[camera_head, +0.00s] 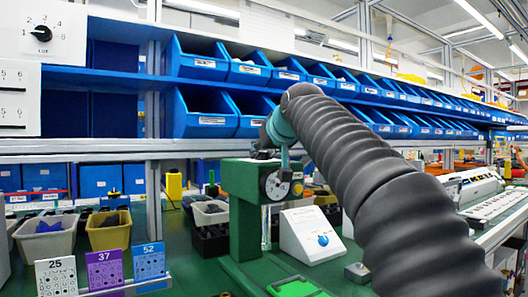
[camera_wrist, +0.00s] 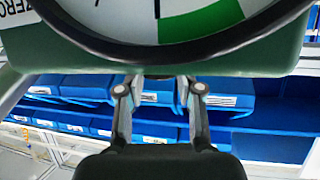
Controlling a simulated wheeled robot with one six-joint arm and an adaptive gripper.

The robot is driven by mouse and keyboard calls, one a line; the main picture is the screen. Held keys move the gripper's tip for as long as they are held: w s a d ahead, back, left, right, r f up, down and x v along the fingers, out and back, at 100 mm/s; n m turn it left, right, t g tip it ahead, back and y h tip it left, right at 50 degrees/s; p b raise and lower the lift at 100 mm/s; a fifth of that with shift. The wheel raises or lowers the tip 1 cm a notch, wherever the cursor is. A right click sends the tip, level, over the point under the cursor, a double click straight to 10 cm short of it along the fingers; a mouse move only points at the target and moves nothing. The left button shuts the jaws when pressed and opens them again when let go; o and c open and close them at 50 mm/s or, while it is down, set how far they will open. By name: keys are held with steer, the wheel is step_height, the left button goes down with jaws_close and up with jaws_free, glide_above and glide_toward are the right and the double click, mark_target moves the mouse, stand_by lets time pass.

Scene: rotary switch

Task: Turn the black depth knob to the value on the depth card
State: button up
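The green machine (camera_head: 241,195) stands on the bench in the head view, with a round white dial (camera_head: 275,186) on its front. In the wrist view the dial (camera_wrist: 165,12) fills the top, with a green sector and a black pointer. My gripper (camera_head: 285,172) is at the machine's dial in the head view.
A white box with a blue knob (camera_head: 323,240) stands right of the machine. A white panel with a black pointer knob (camera_head: 41,33) is at upper left. Blue bins (camera_head: 205,113) line the shelves. Grey (camera_head: 45,243) and yellow (camera_head: 108,236) bins stand behind the cards.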

steer(key=shift+a+r+m+h+p, duration=0.1)
steer(key=shift+m+h+p, duration=0.2)
steer(key=shift+a+m+t+h+p, duration=0.15)
steer(key=shift+m+t+h+p, duration=0.25)
steer(key=shift+m+h, duration=0.45)
steer(key=shift+a+m+h+p, duration=0.1)
steer(key=shift+m+h+p, duration=0.7)
steer(key=shift+m+h, duration=1.6)
steer(key=shift+h, duration=0.35)
steer(key=o, duration=1.2)
steer(key=shift+c, duration=0.2)
